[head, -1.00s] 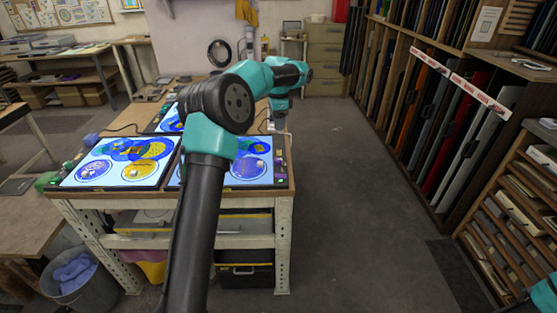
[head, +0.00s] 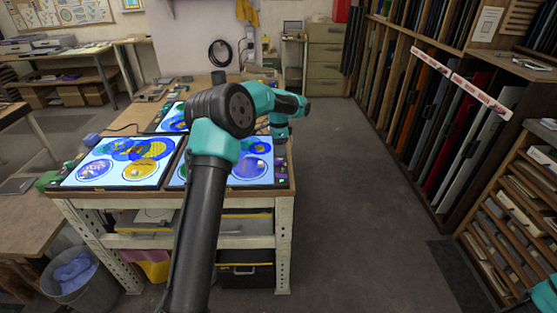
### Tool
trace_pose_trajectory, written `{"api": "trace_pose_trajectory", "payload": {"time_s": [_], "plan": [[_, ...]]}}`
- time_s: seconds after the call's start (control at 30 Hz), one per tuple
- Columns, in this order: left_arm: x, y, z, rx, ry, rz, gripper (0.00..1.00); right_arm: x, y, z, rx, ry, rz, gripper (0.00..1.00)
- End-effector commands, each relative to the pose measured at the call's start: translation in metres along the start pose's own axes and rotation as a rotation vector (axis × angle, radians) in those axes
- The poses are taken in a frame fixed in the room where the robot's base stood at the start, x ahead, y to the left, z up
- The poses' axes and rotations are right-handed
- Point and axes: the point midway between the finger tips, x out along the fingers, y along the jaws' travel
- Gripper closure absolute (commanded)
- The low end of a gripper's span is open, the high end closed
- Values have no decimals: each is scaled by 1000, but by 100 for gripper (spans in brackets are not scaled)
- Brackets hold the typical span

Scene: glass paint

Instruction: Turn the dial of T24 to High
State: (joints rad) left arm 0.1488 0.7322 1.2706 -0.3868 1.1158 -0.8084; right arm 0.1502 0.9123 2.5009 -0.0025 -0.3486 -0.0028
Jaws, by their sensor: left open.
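Lit panels with blue and yellow glass pieces lie on the workbench: a front left panel (head: 75,180), a back panel (head: 168,124) and a front right panel (head: 262,183). My left arm hides part of the front right panel. Small dark controls sit along that panel's right edge (head: 281,172). I cannot read any T24 label or the setting of a dial. My left gripper (head: 279,147) points down over the right edge of the front right panel. It is open, small and dark here; I cannot tell whether it touches anything. My right gripper is out of view.
The wooden workbench (head: 170,194) has a shelf below. A grey bin (head: 85,278) stands at its front left. A rack of sheets (head: 455,135) and a shelf unit (head: 515,205) line the right. The floor (head: 365,205) between is clear.

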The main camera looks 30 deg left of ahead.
Motion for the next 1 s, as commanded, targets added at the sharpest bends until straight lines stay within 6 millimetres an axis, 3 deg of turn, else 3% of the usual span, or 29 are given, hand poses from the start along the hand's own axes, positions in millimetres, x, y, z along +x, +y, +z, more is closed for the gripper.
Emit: {"api": "trace_pose_trajectory", "payload": {"time_s": [0.2,0.4,0.8,1.0], "plan": [[38,0,1,1,-3,3,43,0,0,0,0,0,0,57],[61,0,0,1,-1,0,43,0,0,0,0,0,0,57],[67,0,0,0,0,0,44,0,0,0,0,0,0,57],[67,0,0,0,0,0,64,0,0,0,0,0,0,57]]}}
